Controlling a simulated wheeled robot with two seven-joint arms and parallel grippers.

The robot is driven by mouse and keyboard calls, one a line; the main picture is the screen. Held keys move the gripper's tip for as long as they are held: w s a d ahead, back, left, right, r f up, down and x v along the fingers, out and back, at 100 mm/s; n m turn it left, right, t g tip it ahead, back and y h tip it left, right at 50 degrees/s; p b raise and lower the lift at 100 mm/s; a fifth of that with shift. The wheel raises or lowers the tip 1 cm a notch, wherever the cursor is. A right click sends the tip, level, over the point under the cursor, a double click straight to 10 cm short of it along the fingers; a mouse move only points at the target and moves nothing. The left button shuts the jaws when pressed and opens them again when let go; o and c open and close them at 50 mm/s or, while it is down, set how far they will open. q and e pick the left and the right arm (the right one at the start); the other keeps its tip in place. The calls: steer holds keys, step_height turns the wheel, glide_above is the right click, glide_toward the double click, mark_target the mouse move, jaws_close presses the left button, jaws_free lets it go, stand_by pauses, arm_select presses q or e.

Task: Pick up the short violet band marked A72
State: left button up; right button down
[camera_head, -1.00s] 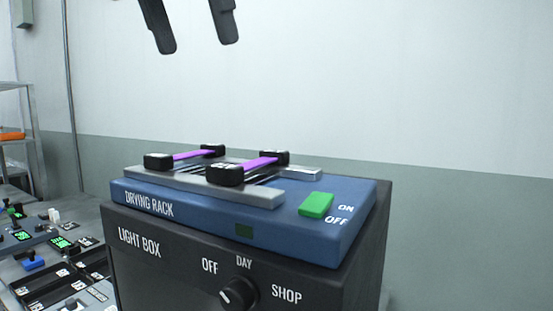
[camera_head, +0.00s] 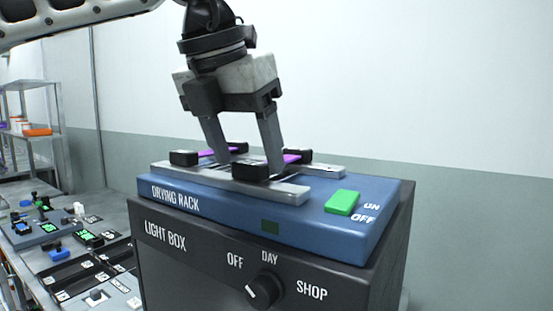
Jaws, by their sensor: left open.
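Two short violet bands with black end blocks lie on the grey rails of the drying rack (camera_head: 180,203). One violet band (camera_head: 205,154) is on the left, the other violet band (camera_head: 291,159) on the right. I cannot read a mark A72 on either. My left gripper (camera_head: 247,164) points down over the rack, open, with its fingers apart and low among the bands. Its right finger hides part of the right band, and its left finger hides part of the left one. I cannot tell whether it touches either. My right gripper is not in view.
The blue rack has a green switch (camera_head: 342,202) marked ON and OFF. It stands on a black light box (camera_head: 190,267) with a knob (camera_head: 263,290). A bench (camera_head: 105,208) with small parts and a shelf (camera_head: 45,140) stand at left. A bare wall is behind.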

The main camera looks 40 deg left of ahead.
arm_select(q)
steer(key=shift+w+f, duration=0.2)
steer(key=shift+f, duration=0.25)
steer(key=c, duration=1.1)
